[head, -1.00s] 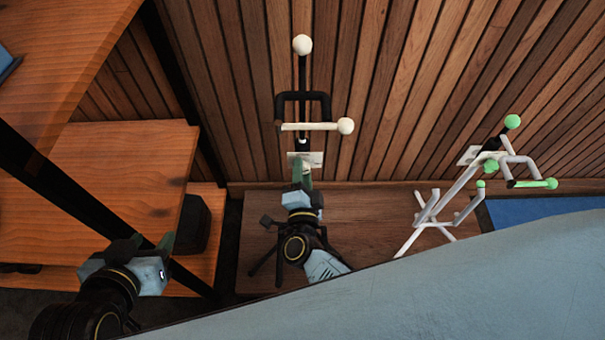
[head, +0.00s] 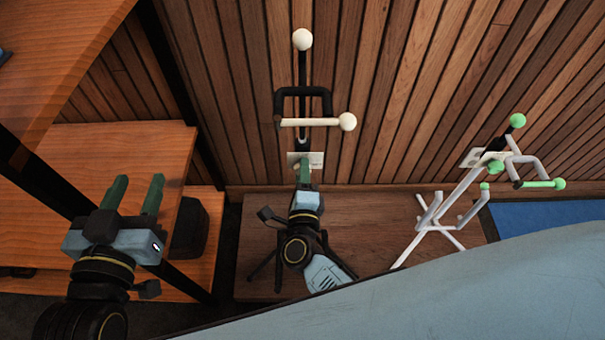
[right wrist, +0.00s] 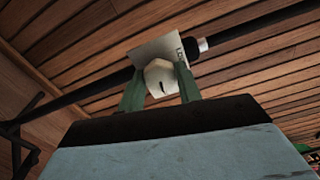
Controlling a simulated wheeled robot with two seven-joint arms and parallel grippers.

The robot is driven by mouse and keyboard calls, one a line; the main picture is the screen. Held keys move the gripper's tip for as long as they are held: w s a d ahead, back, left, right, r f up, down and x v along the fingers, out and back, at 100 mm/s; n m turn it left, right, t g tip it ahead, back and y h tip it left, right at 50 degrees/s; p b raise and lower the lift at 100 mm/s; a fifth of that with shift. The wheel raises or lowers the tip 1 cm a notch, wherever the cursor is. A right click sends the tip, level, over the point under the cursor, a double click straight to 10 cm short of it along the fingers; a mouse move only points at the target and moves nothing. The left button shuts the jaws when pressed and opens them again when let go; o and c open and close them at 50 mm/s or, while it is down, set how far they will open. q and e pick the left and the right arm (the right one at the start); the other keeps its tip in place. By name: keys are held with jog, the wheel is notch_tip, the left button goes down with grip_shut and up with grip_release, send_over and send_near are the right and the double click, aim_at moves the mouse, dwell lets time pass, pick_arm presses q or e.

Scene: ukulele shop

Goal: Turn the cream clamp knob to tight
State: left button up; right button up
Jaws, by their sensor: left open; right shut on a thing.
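The cream clamp knob (right wrist: 160,79) sits on the black stand's pole in the right wrist view, with a short dark mark on its face. My right gripper (right wrist: 157,90) is shut on it, one green finger on each side. In the head view my right gripper (head: 304,172) covers most of the knob. The black stand (head: 302,73) has cream tips and a cream bar and stands upright by the wall. A pale label plate (right wrist: 163,48) with partly hidden lettering lies behind the knob. My left gripper (head: 137,188) is open and empty at the left.
A white stand with green tips (head: 450,200) stands to the right, beside a blue mat (head: 550,212). Wooden shelves (head: 90,150) lie near my left gripper, with a black box (head: 196,240) beside them. A slatted wood wall (head: 420,80) closes the back.

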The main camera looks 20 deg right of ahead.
pick_arm(q)
jog(key=shift+r, duration=0.1)
dwell(0.3)
pick_arm(e)
jog(key=o, duration=1)
jog(key=shift+c, duration=0.2)
